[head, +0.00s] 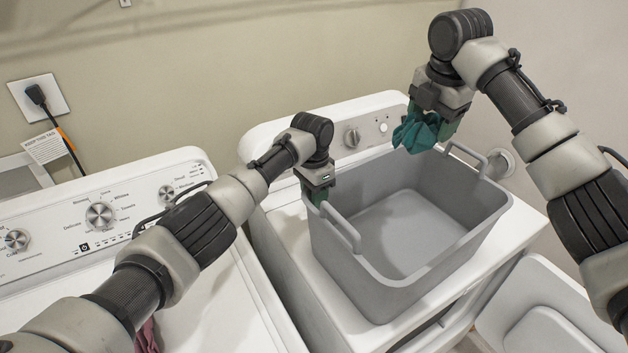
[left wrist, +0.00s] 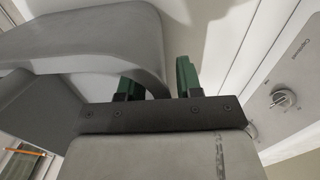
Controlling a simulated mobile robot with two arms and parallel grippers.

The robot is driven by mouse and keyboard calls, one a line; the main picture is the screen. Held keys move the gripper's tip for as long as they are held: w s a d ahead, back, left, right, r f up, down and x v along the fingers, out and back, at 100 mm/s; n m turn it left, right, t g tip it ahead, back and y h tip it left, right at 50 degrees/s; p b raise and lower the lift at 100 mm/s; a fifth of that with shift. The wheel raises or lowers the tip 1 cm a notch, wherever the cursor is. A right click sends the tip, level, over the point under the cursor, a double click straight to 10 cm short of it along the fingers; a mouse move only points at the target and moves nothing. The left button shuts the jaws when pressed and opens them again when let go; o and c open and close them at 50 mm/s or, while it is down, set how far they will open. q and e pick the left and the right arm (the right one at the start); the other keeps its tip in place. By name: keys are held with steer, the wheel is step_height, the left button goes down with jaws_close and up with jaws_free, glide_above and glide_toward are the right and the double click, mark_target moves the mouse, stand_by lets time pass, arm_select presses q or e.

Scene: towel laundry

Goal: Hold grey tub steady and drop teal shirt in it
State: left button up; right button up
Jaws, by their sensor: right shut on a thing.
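The grey tub (head: 447,262) stands upright on top of the right white machine, and its visible inside is empty. My left gripper (head: 320,196) is at the tub's left rim, by the left handle. In the left wrist view the left gripper's (left wrist: 160,80) two green fingers stand apart, with grey tub wall or handle (left wrist: 110,45) reaching between them and a gap beside the right finger. My right gripper (head: 438,116) is shut on the crumpled teal shirt (head: 413,134), which hangs at about the tub's far rim, above it in the picture.
A washer with dials (head: 100,215) stands at the left. The right machine's control panel (head: 365,133) is behind the tub; its knob shows in the left wrist view (left wrist: 283,98). A dark pink cloth (head: 147,338) lies low at the left. An open white door (head: 545,310) is at lower right.

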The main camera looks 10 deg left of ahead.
arm_select(q)
steer(key=shift+f, duration=0.25)
jaws_close()
stand_by(0.3)
arm_select(e)
steer(key=shift+n, duration=0.3)
steer(key=s+f, duration=0.1)
steer(key=f, duration=0.7)
steer(key=s+f, duration=0.1)
steer(key=f, duration=0.8)
steer(key=s+f, duration=0.2)
steer(key=f, duration=0.7)
steer(key=shift+a, duration=0.1)
glide_above(397, 253)
steer(key=shift+s+f, duration=0.2)
steer(key=shift+f, duration=0.9)
steer(key=shift+s+f, duration=0.15)
steer(key=shift+f, duration=0.9)
